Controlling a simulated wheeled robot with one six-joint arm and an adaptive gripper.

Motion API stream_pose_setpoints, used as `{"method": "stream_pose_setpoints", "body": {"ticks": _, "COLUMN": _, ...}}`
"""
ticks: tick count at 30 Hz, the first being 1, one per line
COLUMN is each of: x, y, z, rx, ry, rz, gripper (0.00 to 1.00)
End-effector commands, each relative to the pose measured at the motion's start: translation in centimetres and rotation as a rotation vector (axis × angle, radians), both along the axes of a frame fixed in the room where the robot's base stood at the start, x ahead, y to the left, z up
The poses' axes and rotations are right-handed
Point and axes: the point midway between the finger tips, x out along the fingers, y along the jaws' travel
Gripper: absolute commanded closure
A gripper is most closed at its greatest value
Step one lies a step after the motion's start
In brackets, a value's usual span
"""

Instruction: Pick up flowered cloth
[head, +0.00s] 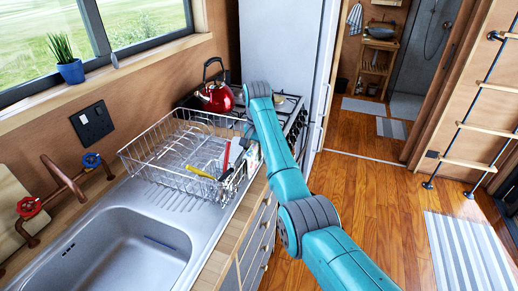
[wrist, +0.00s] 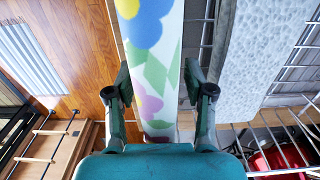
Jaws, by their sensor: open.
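The flowered cloth (wrist: 155,70) is a white strip with blue, green and pink shapes. In the wrist view it runs from the top edge down between the fingers of my gripper (wrist: 158,80). The fingers are open, one on each side, with a visible gap to the cloth on the right; I cannot tell whether the left finger touches it. In the head view my arm hides most of the gripper and cloth area, at the right end of the dish rack (head: 165,160).
A red kettle (head: 216,97) stands by the stove behind the rack. A yellow-handled utensil (head: 200,173) and a red one (head: 227,155) are at the rack's right end. The sink (head: 120,250) is in front. A grey textured sheet (wrist: 262,60) is right of the cloth. The wooden floor (head: 375,200) is mostly clear.

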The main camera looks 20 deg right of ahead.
Motion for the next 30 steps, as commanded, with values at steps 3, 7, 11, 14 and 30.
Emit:
{"method": "stream_pose_setpoints", "body": {"ticks": 3, "x": 0.0, "y": 0.0, "z": 0.0, "rx": 0.000, "ry": -0.001, "rz": 0.000, "gripper": 0.47}}
{"method": "stream_pose_setpoints", "body": {"ticks": 7, "x": 0.0, "y": 0.0, "z": 0.0, "rx": 0.000, "ry": -0.001, "rz": 0.000, "gripper": 0.59}}
{"method": "stream_pose_setpoints", "body": {"ticks": 11, "x": 0.0, "y": 0.0, "z": 0.0, "rx": -0.001, "ry": -0.001, "rz": 0.000, "gripper": 0.92}}
{"method": "stream_pose_setpoints", "body": {"ticks": 14, "x": 0.0, "y": 0.0, "z": 0.0, "rx": -0.001, "ry": -0.001, "rz": 0.000, "gripper": 1.00}}
{"method": "stream_pose_setpoints", "body": {"ticks": 30, "x": 0.2, "y": -0.4, "z": 1.8, "rx": 0.000, "ry": -0.004, "rz": 0.000, "gripper": 1.00}}
